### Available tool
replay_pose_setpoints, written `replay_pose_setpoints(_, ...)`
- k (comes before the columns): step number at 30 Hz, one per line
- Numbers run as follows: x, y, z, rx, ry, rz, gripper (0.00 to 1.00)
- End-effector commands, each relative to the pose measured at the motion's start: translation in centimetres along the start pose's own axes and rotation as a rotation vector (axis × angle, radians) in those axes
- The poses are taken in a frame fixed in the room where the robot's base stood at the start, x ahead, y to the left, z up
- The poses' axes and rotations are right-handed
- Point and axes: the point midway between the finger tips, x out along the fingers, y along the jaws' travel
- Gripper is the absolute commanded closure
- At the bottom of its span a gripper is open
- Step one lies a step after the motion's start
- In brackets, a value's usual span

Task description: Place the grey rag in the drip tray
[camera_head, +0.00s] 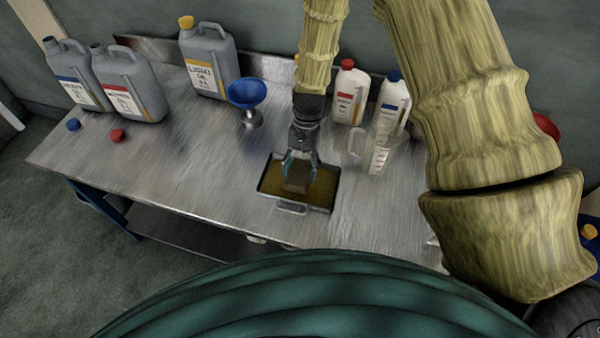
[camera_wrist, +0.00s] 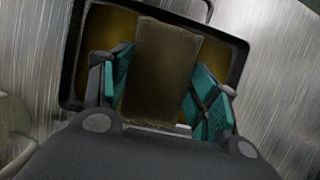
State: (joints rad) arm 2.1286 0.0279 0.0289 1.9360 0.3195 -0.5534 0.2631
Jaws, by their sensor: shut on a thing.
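The drip tray (camera_head: 323,195) lies on the metal bench near its front edge, with brownish oil in it. It also shows in the wrist view (camera_wrist: 73,60) as a dark-rimmed tray. My gripper (camera_head: 297,174) points down over the tray. Its teal fingers (camera_wrist: 160,95) are shut on the rag (camera_wrist: 160,65), which looks brownish grey and flat. In the head view the rag (camera_head: 297,183) hangs between the fingers within the tray's outline. I cannot tell whether it touches the tray floor.
A blue funnel (camera_head: 247,94) stands left of the tray. A clear measuring jug (camera_head: 378,155) is to the right. Grey oil cans (camera_head: 207,65) and white bottles (camera_head: 347,95) stand at the back. Blue and red caps (camera_head: 118,136) lie at left. The bench's left middle (camera_head: 185,165) is clear.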

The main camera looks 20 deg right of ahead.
Motion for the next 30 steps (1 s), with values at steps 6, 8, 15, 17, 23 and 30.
replay_pose_setpoints(6,1.7,0.0,-0.6,0.001,-0.002,0.000,0.59)
replay_pose_setpoints(8,2.1,0.0,-0.8,0.001,-0.002,0.001,0.59)
replay_pose_setpoints(15,2.8,0.0,-1.1,0.000,0.000,0.000,0.59)
replay_pose_setpoints(17,2.8,0.0,-1.1,0.000,0.000,0.000,0.59)
replay_pose_setpoints(23,3.0,0.0,-1.2,0.000,0.000,0.000,0.59)
replay_pose_setpoints(30,3.0,0.0,-1.2,0.000,0.000,0.000,0.18)
